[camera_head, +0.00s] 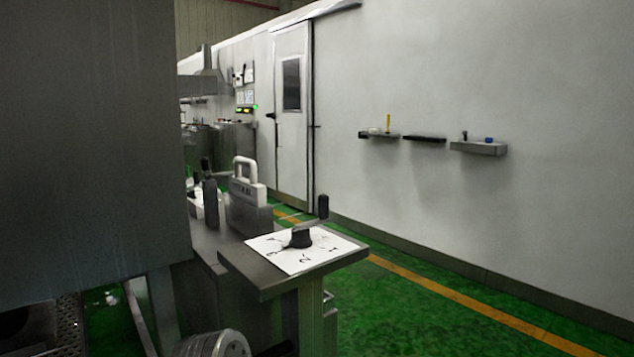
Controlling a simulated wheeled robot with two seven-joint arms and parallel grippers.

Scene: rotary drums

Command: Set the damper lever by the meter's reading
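A lever with a black hub (301,237) and an upright dark handle (323,207) stands on a white dial sheet (290,262). Its arm reaches from the hub up and to the right, toward the back. The sheet bears several black marks like numerals, too small to read surely. A grey box with a pale loop handle (248,196) stands behind the lever and carries lettering that I cannot read. I cannot tell whether it is the meter, and no reading is legible. Neither of my grippers shows in the head view.
A large grey panel (90,150) blocks the left side. The sheet lies on a metal table (262,282). Dark upright handles (210,203) stand left of the box. Wall shelves (479,148) and a door (291,115) are behind. Green floor (440,310) at right is clear.

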